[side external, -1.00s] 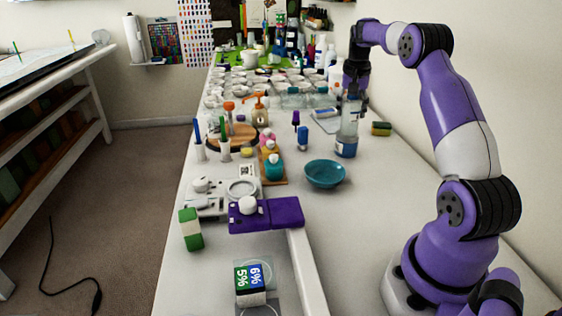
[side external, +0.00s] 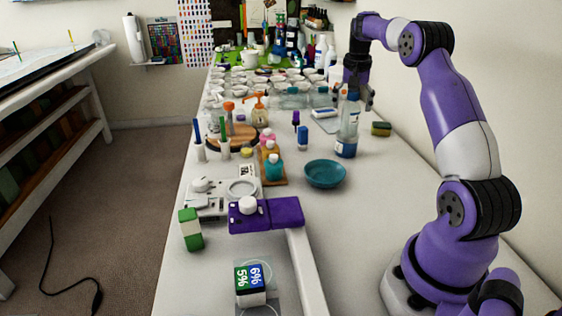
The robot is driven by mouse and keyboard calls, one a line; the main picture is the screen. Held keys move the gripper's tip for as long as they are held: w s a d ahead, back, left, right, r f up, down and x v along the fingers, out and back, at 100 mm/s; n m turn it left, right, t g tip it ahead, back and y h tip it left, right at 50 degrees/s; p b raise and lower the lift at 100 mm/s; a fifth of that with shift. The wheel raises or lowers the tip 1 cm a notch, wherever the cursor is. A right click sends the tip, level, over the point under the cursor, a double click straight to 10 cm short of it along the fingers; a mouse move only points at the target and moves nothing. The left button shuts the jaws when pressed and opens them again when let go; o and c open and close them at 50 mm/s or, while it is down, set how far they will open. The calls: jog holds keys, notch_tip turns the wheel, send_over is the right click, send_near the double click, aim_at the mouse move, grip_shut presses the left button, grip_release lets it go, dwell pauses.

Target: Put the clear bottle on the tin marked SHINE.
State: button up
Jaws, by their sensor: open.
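A clear bottle (side external: 348,124) stands upright on the white table at right of centre. It has a blue and white band at its foot; I cannot tell whether that is its own label or a tin under it. I can read the word SHINE nowhere in this view. My gripper (side external: 364,102) is open at the bottle's top, pointing down, with its fingers beside and partly behind the bottle's neck. Whether a finger touches the bottle I cannot tell.
A teal bowl (side external: 325,174) sits in front of the bottle. A small blue bottle (side external: 303,138) stands to its left and a yellow-green sponge (side external: 381,129) to its right. Several cups and bottles crowd the back. A purple phone-like slab (side external: 266,214) lies in front.

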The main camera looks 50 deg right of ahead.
aim_at(353, 92)
notch_tip(353, 92, up, 3)
jog(key=shift+s+a+r, duration=0.1)
jog(key=shift+a, duration=0.05)
jog(key=shift+a+r, duration=0.25)
jog(key=shift+r, duration=0.15)
jog(key=a+r+n+t, duration=0.1)
jog(key=a+r+n, duration=0.2)
jog(key=a, duration=0.6)
jog(key=a+r+n+t, duration=0.1)
jog(key=a+r+n, duration=0.3)
jog(key=a, duration=0.4)
jog(key=s+a+f+n+t, duration=0.1)
jog(key=s+a+f+n, duration=0.2)
jog(key=s+a, duration=0.2)
jog(key=s+a+f+n+t+y, duration=0.1)
jog(key=s+a, duration=0.4)
jog(key=a, duration=0.5)
notch_tip(353, 92, down, 2)
jog(key=shift+a+f+n+t+y, duration=0.3)
jog(key=shift+n+t, duration=0.2)
jog(key=shift+n, duration=0.7)
